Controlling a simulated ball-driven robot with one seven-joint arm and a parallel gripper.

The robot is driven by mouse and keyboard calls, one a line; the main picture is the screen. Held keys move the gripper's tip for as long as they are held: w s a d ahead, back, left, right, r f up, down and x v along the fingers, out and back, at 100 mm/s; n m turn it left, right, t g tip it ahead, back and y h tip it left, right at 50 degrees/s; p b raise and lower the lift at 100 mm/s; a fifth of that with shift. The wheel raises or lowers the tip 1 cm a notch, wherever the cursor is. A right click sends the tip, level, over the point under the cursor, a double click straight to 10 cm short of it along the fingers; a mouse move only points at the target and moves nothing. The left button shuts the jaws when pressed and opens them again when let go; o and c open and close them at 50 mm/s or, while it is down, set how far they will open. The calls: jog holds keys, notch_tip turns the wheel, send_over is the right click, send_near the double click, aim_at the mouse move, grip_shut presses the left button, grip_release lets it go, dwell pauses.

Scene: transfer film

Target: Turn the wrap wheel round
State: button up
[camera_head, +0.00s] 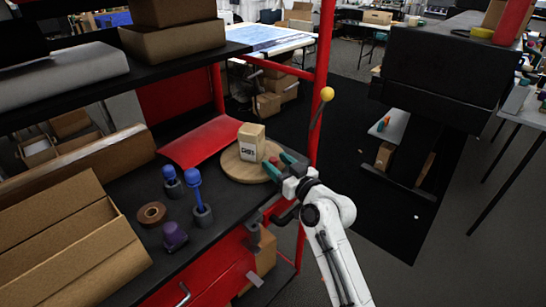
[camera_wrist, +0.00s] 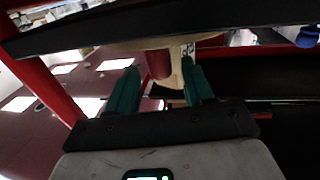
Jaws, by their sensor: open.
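The wrap wheel (camera_head: 235,168) is a round wooden disc lying flat on the dark bench. A tan block-shaped parcel (camera_head: 251,143) with a dark printed label stands on it. A small red knob (camera_head: 274,161) shows at the wheel's right edge. My gripper (camera_head: 279,164) is open at that edge, its green fingers on either side of the knob. In the wrist view the red knob (camera_wrist: 158,64) appears between the fingertips, with the parcel (camera_wrist: 177,72) behind it. Whether the fingers touch the knob I cannot tell.
Left of the wheel are a red curved sheet (camera_head: 202,140), blue-topped tools (camera_head: 200,195), a brown tape roll (camera_head: 152,214) and a purple item (camera_head: 174,236). An upper shelf overhangs the left.

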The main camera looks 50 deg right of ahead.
jog(key=shift+w+d, duration=0.15)
jog(key=shift+w, duration=1.1)
jog(key=shift+c, duration=0.3)
grip_shut()
